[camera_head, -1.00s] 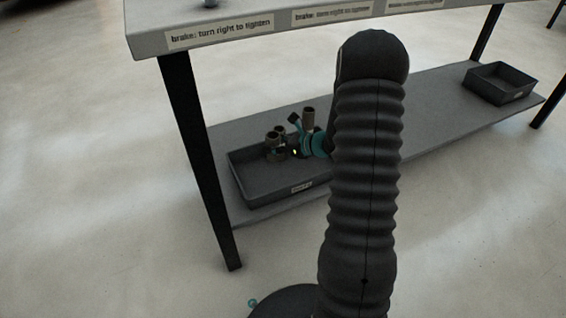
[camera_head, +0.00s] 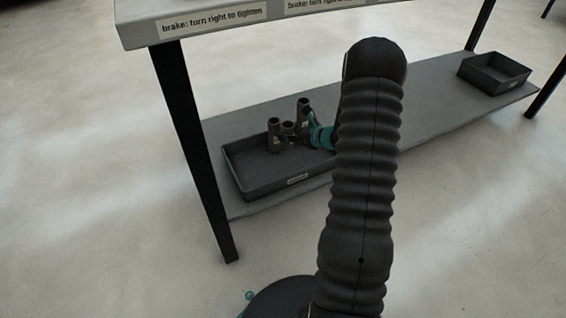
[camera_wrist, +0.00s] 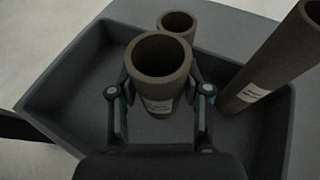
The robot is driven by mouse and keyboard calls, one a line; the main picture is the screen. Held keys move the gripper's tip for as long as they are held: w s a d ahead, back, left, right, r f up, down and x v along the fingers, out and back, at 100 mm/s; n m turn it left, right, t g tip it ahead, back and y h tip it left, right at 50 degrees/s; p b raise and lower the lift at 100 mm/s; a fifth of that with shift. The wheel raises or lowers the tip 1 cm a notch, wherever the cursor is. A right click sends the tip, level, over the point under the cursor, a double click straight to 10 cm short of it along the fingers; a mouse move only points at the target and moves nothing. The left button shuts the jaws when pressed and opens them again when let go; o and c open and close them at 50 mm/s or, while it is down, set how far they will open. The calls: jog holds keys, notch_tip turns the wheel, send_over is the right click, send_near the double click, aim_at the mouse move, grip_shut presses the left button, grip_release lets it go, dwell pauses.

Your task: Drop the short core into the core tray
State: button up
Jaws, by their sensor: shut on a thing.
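The core tray (camera_head: 262,190) is a dark open tray at the left end of the lower shelf; its wall (camera_wrist: 58,82) also fills the wrist view. My gripper (camera_wrist: 160,100) is over the tray, shut on a brown hollow short core (camera_wrist: 163,85) with a white label, one finger on each side. That core seems to be the middle one (camera_head: 288,128) in the head view. Another short core (camera_wrist: 177,24) stands just beyond it, and a longer labelled core (camera_wrist: 268,68) is to its right. Whether the held core's bottom touches the tray is hidden.
The bench top (camera_head: 140,32) with brake labels overhangs the lower shelf (camera_head: 400,105). A dark table leg (camera_head: 195,150) stands left of the tray. A second, empty-looking tray (camera_head: 495,75) sits at the shelf's right end. The shelf between the trays is clear.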

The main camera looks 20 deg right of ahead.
jog(key=shift+f, duration=0.5)
jog(key=o, duration=1.2)
jog(key=v, duration=1.2)
jog(key=shift+d, duration=0.1)
